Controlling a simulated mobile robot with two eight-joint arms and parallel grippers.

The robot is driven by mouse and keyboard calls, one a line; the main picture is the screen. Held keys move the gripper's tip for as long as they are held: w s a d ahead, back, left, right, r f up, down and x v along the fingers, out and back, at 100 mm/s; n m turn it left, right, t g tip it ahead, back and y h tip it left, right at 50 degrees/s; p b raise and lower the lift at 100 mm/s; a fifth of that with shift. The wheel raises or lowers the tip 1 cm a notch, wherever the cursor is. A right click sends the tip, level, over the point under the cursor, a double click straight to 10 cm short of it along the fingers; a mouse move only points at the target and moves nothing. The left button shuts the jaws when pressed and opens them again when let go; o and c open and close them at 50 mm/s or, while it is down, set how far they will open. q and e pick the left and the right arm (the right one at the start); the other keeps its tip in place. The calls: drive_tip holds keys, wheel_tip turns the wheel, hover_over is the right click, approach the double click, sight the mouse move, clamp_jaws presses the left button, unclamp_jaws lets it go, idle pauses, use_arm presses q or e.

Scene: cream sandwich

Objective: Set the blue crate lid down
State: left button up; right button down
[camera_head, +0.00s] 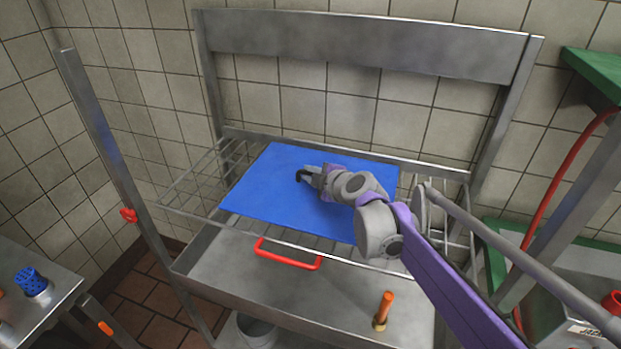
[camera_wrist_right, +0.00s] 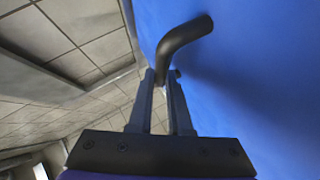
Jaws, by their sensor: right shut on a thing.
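The blue crate lid (camera_head: 270,190) is a flat blue panel above the steel rack in the head view, spanning most of its width. In the right wrist view the lid (camera_wrist_right: 255,75) fills the right side. A dark bent handle (camera_wrist_right: 180,38) stands out from it. My right gripper (camera_head: 308,176) reaches over the lid from the right and is shut on that handle; its fingers (camera_wrist_right: 160,85) close around the handle's lower end. I cannot tell whether the lid touches the rack below it. My left gripper is in neither view.
A wire rack (camera_head: 195,180) runs under the lid, over a steel trough (camera_head: 290,295) with a red handle (camera_head: 288,254). An orange-handled tool (camera_head: 384,308) stands at the trough's front right. A green shelf (camera_head: 595,75) is at the right.

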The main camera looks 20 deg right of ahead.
drive_tip(key=shift+f, duration=0.4)
drive_tip(key=c, duration=0.8)
unclamp_jaws()
drive_tip(key=shift+c, duration=0.2)
drive_tip(key=p+v, duration=0.1)
drive_tip(key=v, duration=1.1)
